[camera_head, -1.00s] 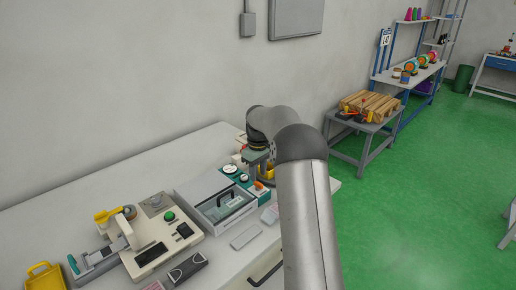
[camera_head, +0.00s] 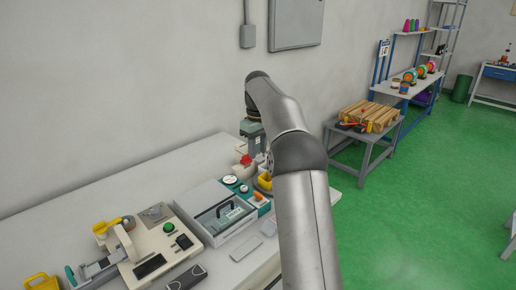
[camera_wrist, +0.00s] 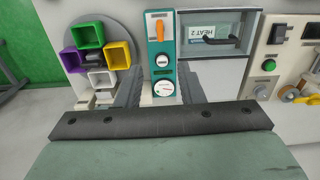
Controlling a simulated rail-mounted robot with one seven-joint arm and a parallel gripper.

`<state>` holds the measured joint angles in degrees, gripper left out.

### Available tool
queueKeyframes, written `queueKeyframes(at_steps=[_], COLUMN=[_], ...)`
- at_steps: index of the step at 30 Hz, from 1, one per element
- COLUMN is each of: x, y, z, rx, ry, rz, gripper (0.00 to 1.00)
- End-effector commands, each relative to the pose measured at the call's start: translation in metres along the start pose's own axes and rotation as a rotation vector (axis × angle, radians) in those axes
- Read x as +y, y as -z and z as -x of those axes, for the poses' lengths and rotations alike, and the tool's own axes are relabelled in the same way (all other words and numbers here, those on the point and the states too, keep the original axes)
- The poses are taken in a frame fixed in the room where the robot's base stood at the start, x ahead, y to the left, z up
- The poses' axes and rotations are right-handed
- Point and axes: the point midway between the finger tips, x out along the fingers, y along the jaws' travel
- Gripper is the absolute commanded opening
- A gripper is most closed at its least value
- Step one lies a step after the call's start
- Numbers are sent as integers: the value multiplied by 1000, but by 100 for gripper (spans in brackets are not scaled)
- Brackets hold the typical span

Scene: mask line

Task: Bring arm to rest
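My arm (camera_head: 300,170) reaches up from the bottom and bends over the back right of the bench, with its wrist near the wall. My gripper points down above the right end of the bench; its fingers are hard to make out in the head view. In the wrist view my gripper (camera_wrist: 161,75) shows two dark fingers standing apart, with nothing held between them. Beyond them is a teal control panel (camera_wrist: 163,45) with an orange switch and round dials.
A grey machine labelled HEAT 2 (camera_wrist: 222,33) stands beside the panel. A round plate with coloured square cups (camera_wrist: 88,35) is on its other side. A cream machine (camera_head: 160,240) stands left on the bench (camera_head: 60,220). A wood-stacked table (camera_head: 365,140) is at right; green floor is open.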

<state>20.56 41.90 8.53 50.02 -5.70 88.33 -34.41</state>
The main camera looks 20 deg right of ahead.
Motion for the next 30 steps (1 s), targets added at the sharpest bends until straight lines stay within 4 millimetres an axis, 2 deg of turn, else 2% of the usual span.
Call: queueKeyframes(at_steps=[10,14,17,20,23,26,30], x=[-1,-30,-67,-110,-156,-200,-253], y=[0,-6,-21,-46,-83,-129,-199], z=[0,10,17,21,16,4,-25], rx=[0,-1,-3,1,5,14,29], ry=[0,-10,-19,-31,-37,-39,-32], rz=[0,-10,-29,-63,-105,-156,-229], gripper=[35,35,35,35,35,35,35])
